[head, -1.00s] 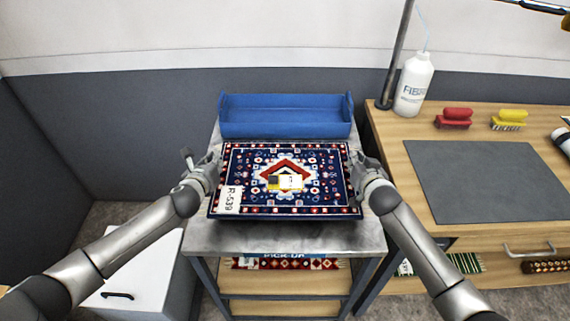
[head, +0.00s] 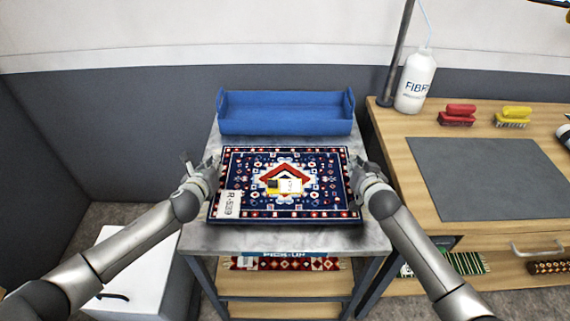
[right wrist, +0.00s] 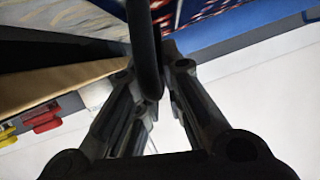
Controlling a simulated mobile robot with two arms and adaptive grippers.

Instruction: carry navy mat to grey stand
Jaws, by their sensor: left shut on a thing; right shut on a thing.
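The navy mat (head: 245,200), with red and white patterning, lies flat at the grey stand (head: 290,238), over the front part of its top. Whether it rests on the top or hangs just above it I cannot tell. A white tag reading R-539 is at its front left, and a small yellow and white piece lies at its centre. My left gripper (head: 214,166) is shut on the mat's left edge. My right gripper (head: 357,166) is shut on its right edge. In the right wrist view, patterned fabric (right wrist: 186,12) shows beside the dark fingers; the grip itself is mostly hidden.
A blue tray (head: 285,122) sits at the back of the stand, close behind the mat. A patterned rug (head: 285,264) lies on the shelf below. The wooden bench at right holds a grey pad (head: 485,180), a bottle (head: 415,82), a red brush (head: 457,114) and a yellow brush (head: 514,116).

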